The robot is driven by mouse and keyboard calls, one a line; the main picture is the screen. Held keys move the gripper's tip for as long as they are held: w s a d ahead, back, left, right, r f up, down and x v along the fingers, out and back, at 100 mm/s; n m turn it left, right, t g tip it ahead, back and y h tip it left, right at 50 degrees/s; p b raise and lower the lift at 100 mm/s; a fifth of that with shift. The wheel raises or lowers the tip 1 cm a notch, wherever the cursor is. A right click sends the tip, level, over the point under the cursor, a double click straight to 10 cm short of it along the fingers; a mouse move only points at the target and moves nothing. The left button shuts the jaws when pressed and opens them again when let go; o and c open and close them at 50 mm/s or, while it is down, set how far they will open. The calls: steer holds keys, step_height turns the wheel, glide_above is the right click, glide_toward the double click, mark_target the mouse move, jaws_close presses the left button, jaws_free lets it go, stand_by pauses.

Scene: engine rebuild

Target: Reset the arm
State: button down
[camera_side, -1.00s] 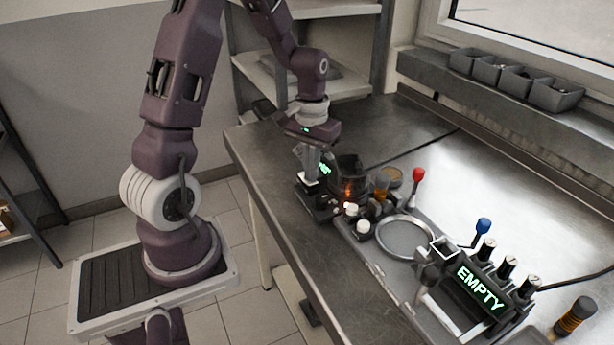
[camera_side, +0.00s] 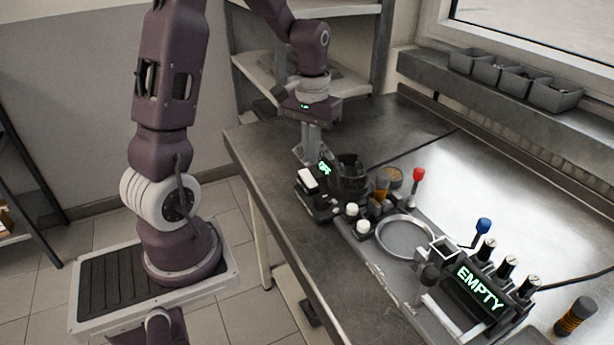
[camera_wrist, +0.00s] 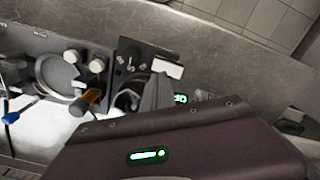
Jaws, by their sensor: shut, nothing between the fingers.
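My arm reaches over the steel bench from the left in the side view. My gripper (camera_side: 311,150) points down, shut and empty, behind and above a small black device. In the wrist view its fingers (camera_wrist: 156,92) show end-on beside the same device. The black device (camera_side: 322,206) has a white block (camera_side: 307,180) on top and a green lit display (camera_side: 323,168). A dark round cup (camera_side: 350,178) stands beside it. It cannot be told whether the fingertips touch anything.
A grey tray with a round dish (camera_side: 405,238) lies to the right. Red-topped (camera_side: 417,175) and blue-topped (camera_side: 483,227) levers stand up there, with a rack reading EMPTY (camera_side: 480,288). The back of the bench is clear.

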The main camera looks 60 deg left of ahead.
steer(key=shift+r, duration=0.8)
steer(key=s+d+r+m+t, duration=0.3)
steer(key=s+d+r, duration=0.3)
steer(key=d+r, duration=0.45)
steer(key=s+d+m+t, duration=0.2)
steer(key=s+d, duration=0.4)
steer(key=s, duration=0.3)
steer(key=shift+s+d+r+m+t, duration=0.2)
steer(key=shift+d+r+m+t, duration=0.1)
steer(key=shift+m, duration=0.2)
